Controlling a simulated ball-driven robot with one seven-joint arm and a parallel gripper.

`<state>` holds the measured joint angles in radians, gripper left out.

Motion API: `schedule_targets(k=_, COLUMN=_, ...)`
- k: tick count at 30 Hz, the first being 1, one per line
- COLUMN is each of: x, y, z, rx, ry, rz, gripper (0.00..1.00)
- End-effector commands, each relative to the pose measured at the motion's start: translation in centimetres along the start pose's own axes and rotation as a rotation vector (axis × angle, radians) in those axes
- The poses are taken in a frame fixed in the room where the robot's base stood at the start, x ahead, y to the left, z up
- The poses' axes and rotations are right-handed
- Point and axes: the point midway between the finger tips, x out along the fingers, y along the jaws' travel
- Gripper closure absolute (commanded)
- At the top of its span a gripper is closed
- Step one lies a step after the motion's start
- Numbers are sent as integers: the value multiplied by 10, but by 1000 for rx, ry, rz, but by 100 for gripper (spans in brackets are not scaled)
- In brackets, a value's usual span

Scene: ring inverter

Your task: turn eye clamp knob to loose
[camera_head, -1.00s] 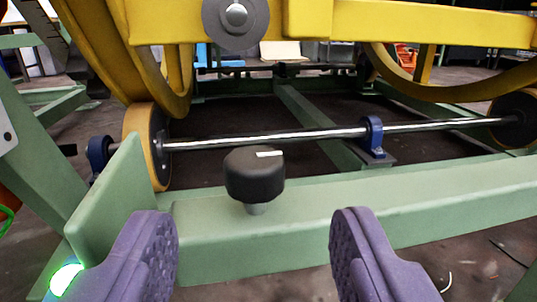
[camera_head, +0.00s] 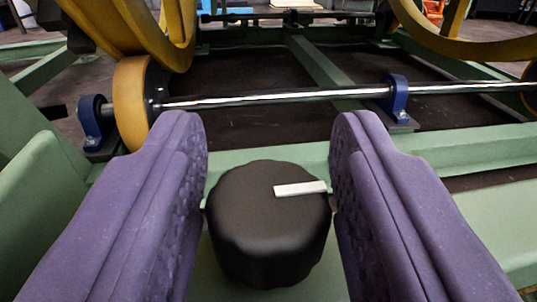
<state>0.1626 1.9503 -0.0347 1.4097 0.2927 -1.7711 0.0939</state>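The eye clamp knob (camera_head: 265,235) is a black, scalloped knob with a white mark on its top that points to the right. It stands on the green beam (camera_head: 448,160) in the lower middle of the view. My gripper (camera_head: 268,165) has two purple padded fingers, one on each side of the knob. The fingers are apart. The left finger lies close to the knob's left side, and the right finger is close to its right side. I cannot tell whether either one touches it. The knob's stem is hidden below it.
Behind the knob a steel shaft (camera_head: 270,96) runs across, held by blue bearing blocks (camera_head: 397,98). A yellow roller (camera_head: 132,100) sits on it at the left. Yellow ring parts (camera_head: 110,35) rise above. A green plate (camera_head: 45,185) stands at the left edge.

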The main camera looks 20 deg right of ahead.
Motion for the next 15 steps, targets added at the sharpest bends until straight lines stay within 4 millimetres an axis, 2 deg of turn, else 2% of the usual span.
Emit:
schedule_targets(k=1, x=0, y=0, z=0, rx=0, ry=0, rz=0, gripper=67)
schedule_targets(k=4, x=0, y=0, z=0, rx=0, ry=0, rz=0, gripper=90)
schedule_targets(k=5, x=0, y=0, z=0, rx=0, ry=0, rz=0, gripper=92)
schedule_targets(k=15, x=0, y=0, z=0, rx=-2, ry=1, rz=-55, gripper=92)
